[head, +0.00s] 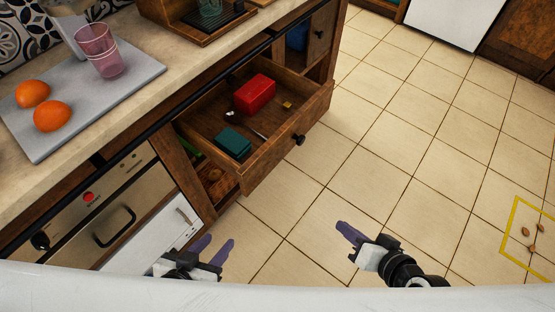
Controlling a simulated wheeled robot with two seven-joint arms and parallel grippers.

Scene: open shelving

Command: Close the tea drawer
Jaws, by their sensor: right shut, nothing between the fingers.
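A wooden drawer, seemingly the tea drawer (284,148), is pulled far out from under the counter. A dark round knob (298,140) is on its front. Inside lie a red box (255,94), a teal box (233,143), a small yellow item (287,105) and a spoon-like item (232,115). My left gripper (218,240) is open and empty, low in front of the cabinet and below the drawer in the picture. My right gripper (340,226) is shut and empty over the floor, below and right of the knob, apart from the drawer.
The counter (125,107) holds a grey board (85,110) with two oranges (52,116) and pink glasses (105,62). A wooden tray (195,25) is further back. An oven (100,205) is at left. Another compartment with a blue item (297,36) is beyond the drawer. The tiled floor (400,130) at right is mostly clear.

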